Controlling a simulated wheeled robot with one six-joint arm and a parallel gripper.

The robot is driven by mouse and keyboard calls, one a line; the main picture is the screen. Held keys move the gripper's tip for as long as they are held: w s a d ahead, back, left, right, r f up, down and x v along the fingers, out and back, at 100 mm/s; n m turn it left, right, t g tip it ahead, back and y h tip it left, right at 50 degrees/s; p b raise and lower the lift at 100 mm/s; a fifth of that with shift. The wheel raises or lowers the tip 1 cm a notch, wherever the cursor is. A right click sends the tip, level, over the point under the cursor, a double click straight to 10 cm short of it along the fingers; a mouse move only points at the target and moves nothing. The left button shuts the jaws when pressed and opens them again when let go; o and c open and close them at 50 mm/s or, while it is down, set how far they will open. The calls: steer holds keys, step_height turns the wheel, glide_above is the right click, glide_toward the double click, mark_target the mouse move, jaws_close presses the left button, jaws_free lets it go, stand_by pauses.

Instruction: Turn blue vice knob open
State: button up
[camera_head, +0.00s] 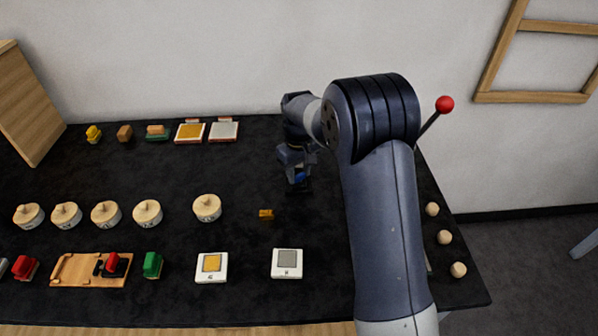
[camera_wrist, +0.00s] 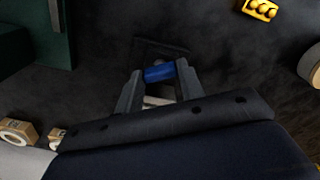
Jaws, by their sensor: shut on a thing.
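The blue vice knob (camera_wrist: 159,73) sits between the two fingers of my gripper (camera_wrist: 158,82) in the wrist view. The fingers are shut on it from both sides. In the head view the blue knob (camera_head: 299,177) shows as a small patch under my gripper (camera_head: 297,180), near the middle of the dark table. The vice's dark base (camera_wrist: 160,48) shows just beyond the knob in the wrist view. Most of the vice is hidden by my gripper and arm, and I cannot tell how far its jaws stand apart.
A small orange block (camera_head: 266,214) lies left of and nearer than the vice. Round wooden lidded pots (camera_head: 207,208) stand in a row to the left. White-framed tiles (camera_head: 287,263) lie at the front. A red-balled lever (camera_head: 444,105) and wooden balls (camera_head: 444,237) are at the right.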

steer(key=n, duration=0.4)
steer(key=shift+n, duration=2.1)
steer(key=shift+r, duration=0.1)
steer(key=o, duration=1)
